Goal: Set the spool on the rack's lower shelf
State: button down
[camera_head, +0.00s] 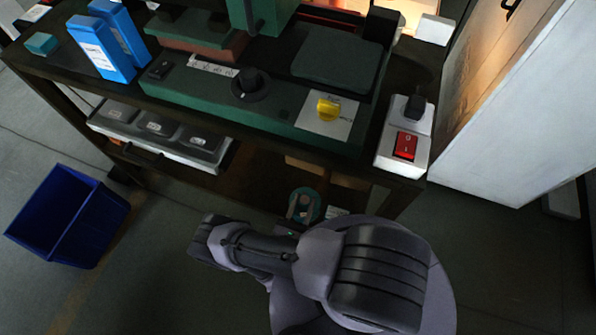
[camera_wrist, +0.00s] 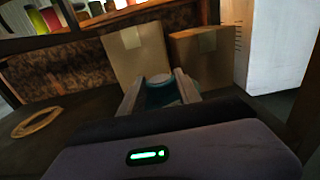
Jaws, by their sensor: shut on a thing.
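A teal spool with a pale top (camera_wrist: 160,92) is between the two grey fingers of my gripper (camera_wrist: 160,76) in the wrist view, and the fingers are shut on it. In the head view the spool's teal rim (camera_head: 317,209) shows just past my arm, at the front edge of the dark bench's lower level (camera_head: 185,180). Whether the spool touches any surface cannot be told. In the wrist view a rack-like frame (camera_wrist: 75,38) with several coloured cylinders stands at the upper left. Its lower part is only partly in view.
Two cardboard boxes (camera_wrist: 135,55) (camera_wrist: 202,55) stand behind the spool. A tan ring (camera_wrist: 37,123) lies at left. The bench carries a green machine (camera_head: 235,95) and a red-switch box (camera_head: 402,145). A blue bin (camera_head: 68,213) is on the floor; a white cabinet (camera_head: 510,100) stands right.

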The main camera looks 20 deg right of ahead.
jog(key=w+a+f+b, duration=0.1)
jog(key=w+b, duration=0.1)
jog(key=w, duration=0.2)
jog(key=w+a+f+b, duration=0.2)
jog(key=w, duration=0.2)
jog(key=w+a+f+b, duration=0.2)
jog(key=w+b, duration=0.1)
jog(key=w, duration=0.2)
jog(key=shift+r, duration=0.15)
jog(key=c, duration=0.9)
grip_release()
jog(key=shift+o, duration=0.2)
jog(key=shift+s, duration=0.1)
jog(key=shift+s+a, duration=0.1)
jog(key=p+v, duration=0.2)
jog(key=v, duration=0.9)
jog(key=shift+s+a, duration=0.2)
jog(key=shift+s, duration=0.05)
